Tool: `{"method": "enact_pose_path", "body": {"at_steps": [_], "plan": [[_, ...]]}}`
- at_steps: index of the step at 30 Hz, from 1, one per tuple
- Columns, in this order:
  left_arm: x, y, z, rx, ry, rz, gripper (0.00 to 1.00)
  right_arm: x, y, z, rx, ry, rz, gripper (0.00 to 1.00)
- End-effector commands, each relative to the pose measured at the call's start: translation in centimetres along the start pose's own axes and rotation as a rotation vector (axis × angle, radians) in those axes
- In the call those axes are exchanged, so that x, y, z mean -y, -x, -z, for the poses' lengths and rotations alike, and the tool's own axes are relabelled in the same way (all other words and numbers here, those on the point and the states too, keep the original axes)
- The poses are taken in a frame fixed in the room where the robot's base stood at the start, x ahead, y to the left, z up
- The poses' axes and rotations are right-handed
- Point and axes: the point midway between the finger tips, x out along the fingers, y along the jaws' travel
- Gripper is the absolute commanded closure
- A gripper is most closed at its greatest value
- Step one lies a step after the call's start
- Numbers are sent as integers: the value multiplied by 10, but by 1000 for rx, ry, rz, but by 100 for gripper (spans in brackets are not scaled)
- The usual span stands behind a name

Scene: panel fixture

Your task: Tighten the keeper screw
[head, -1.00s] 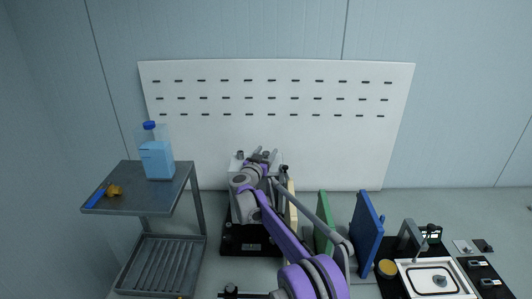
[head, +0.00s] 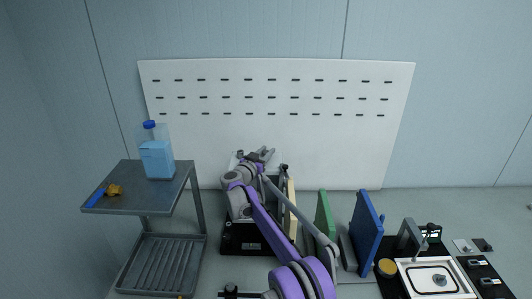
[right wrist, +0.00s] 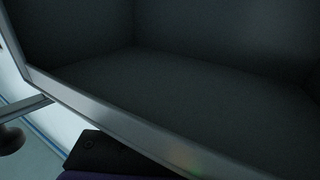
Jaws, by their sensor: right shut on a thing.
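My right gripper (head: 264,154) is at the far end of my purple and grey arm, at the top of the black-based fixture (head: 243,238) in front of the white panel. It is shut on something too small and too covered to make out. I cannot pick out the keeper screw for certain in either view. A small dark knob (head: 285,167) stands just right of the gripper. The right wrist view shows a dark hollow with a grey rim (right wrist: 110,110) close up, and a dark round knob (right wrist: 10,139) at the left edge. My left gripper is not in view.
A grey cart (head: 128,206) at the left holds a blue bottle (head: 157,160) and a blue-handled tool (head: 97,196). Green (head: 323,222) and blue (head: 365,232) boards stand right of my arm. The slotted panel (head: 300,140) is bare.

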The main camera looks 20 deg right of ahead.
Motion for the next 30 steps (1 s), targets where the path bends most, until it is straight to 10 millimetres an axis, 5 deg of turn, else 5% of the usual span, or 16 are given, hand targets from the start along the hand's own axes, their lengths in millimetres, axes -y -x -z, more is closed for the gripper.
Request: {"method": "enact_pose_path", "body": {"at_steps": [5,6,11,22,30], "plan": [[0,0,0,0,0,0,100,0,0,1,-1,1,2,100],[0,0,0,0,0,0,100,0,0,1,-1,1,2,64],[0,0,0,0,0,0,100,0,0,0,0,1,3,38],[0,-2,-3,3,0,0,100,1,7,-1,1,1,4,38],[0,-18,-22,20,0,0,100,0,57,-4,2,2,6,38]]}}
